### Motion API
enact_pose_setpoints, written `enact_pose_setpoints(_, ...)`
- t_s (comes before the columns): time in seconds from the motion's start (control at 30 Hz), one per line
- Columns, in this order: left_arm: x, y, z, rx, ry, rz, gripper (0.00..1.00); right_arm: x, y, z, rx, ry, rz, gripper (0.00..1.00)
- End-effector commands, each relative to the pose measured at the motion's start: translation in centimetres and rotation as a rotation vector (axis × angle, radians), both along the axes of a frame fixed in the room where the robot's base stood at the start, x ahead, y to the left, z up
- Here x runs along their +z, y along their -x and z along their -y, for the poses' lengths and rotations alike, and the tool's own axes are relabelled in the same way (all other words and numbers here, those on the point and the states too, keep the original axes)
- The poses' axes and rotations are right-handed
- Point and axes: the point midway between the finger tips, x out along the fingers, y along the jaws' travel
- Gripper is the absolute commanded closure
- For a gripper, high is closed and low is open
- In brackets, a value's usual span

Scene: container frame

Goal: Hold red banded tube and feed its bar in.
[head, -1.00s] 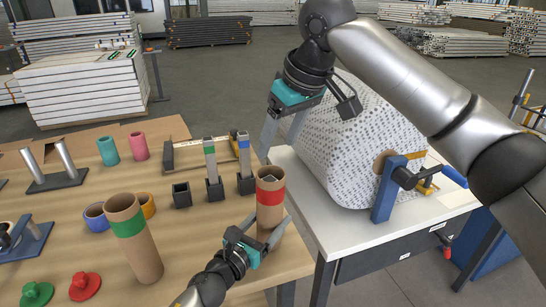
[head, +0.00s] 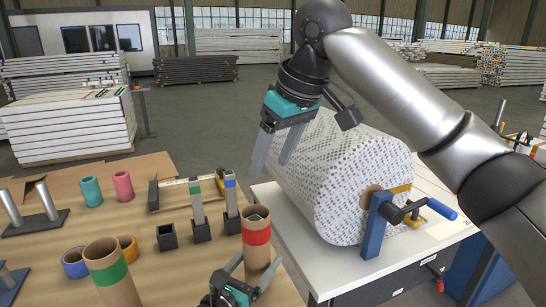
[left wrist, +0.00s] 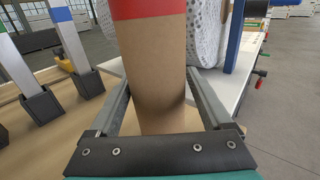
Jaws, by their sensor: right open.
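The red banded tube (head: 257,255) stands upright at the table's right edge. It is brown card with a red band near its top and fills the middle of the left wrist view (left wrist: 153,80). A grey bar end (head: 256,216) shows inside its mouth. My left gripper (head: 253,277) has one finger on each side of the tube below the band. In the left wrist view both fingers (left wrist: 157,88) appear to press on its sides. My right gripper (head: 269,167) is open and empty above the tube, fingers pointing down, clear of the mouth.
Green- and blue-marked bars (head: 195,197) stand in black sockets left of the tube, beside an empty socket (head: 166,237). A green banded tube (head: 110,270) stands further left. A large wrapped roll (head: 345,180) on the bench (head: 425,238) is close on the right.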

Motion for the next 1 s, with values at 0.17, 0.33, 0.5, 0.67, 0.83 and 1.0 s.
enact_pose_setpoints(0.17, -0.1, 0.0, 0.0, 0.000, -0.001, -0.001, 0.00, 0.0, 0.0, 0.0, 0.000, 0.000, 0.000, 0.30)
enact_pose_setpoints(0.33, -0.1, 0.0, 0.0, 0.000, -0.001, -0.002, 0.00, 0.0, 0.0, 0.0, 0.000, 0.000, 0.000, 0.30)
enact_pose_setpoints(0.5, -0.2, 0.6, -0.4, 0.001, -0.002, -0.002, 0.00, 0.0, 0.0, 0.0, 0.000, 0.000, 0.000, 0.30)
enact_pose_setpoints(0.67, -0.2, 2.3, -1.5, -0.001, -0.004, -0.002, 0.00, 0.0, 0.0, 0.0, 0.000, 0.000, 0.000, 0.30)
enact_pose_setpoints(0.83, -0.3, 5.0, -3.2, 0.000, -0.003, -0.004, 0.00, 0.0, 0.0, 0.0, 0.000, 0.000, 0.000, 0.30)
enact_pose_setpoints(1.0, -0.2, 7.4, -4.7, 0.001, 0.000, -0.004, 0.00, 0.0, 0.0, 0.0, 0.000, 0.000, 0.000, 0.30)
